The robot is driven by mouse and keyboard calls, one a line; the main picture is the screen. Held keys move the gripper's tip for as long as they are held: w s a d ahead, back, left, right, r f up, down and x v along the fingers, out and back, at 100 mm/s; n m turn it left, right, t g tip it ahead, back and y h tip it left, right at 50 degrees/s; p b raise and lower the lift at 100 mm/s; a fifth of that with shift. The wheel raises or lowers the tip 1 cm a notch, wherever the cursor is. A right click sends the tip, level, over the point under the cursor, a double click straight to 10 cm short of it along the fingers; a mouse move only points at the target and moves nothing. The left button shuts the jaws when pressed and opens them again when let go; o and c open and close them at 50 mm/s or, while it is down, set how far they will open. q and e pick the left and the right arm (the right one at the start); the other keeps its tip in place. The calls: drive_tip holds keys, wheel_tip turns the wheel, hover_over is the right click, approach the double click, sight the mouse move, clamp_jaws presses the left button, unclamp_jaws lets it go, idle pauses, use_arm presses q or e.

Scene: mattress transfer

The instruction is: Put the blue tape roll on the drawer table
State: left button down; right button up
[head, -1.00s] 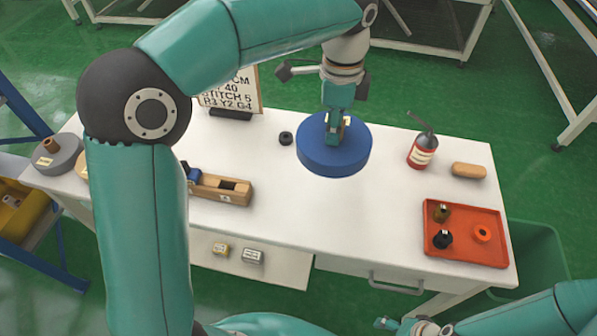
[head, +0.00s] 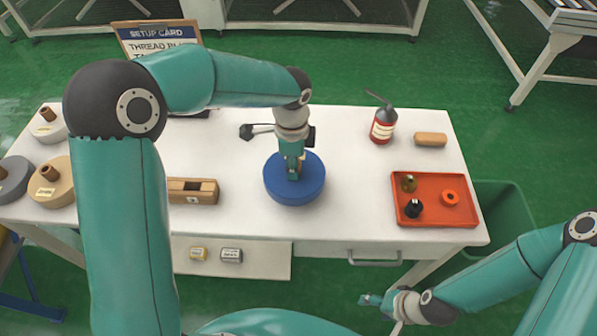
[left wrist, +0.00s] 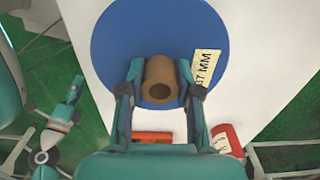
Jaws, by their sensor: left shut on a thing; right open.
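The blue tape roll (head: 285,191) is a wide flat blue disc over the middle of the white drawer table (head: 330,222). In the left wrist view its blue face (left wrist: 120,45) shows a brown core and a pale label. My left gripper (head: 296,172) points down at the roll's centre. In the left wrist view its fingers (left wrist: 158,72) are shut on the core from both sides. I cannot tell whether the roll's underside touches the tabletop. My right gripper (head: 372,301) is open and empty, low in front of the table.
Grey (head: 12,182), tan (head: 60,194) and pale (head: 42,130) rolls stand at the left. A wooden block (head: 190,198) is left of the blue roll. A fire extinguisher (head: 383,128) and an orange tray (head: 425,220) are to the right. Bare tabletop surrounds the blue roll.

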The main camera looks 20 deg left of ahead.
use_arm(q)
wheel_tip(320, 180, down, 3)
idle(0.3)
drive_tip(key=c, duration=1.2)
unclamp_jaws()
drive_tip(key=shift+f, duration=0.15)
drive_tip(key=shift+c, duration=0.2)
drive_tip(key=o, duration=0.4)
drive_tip(key=shift+o, duration=0.2)
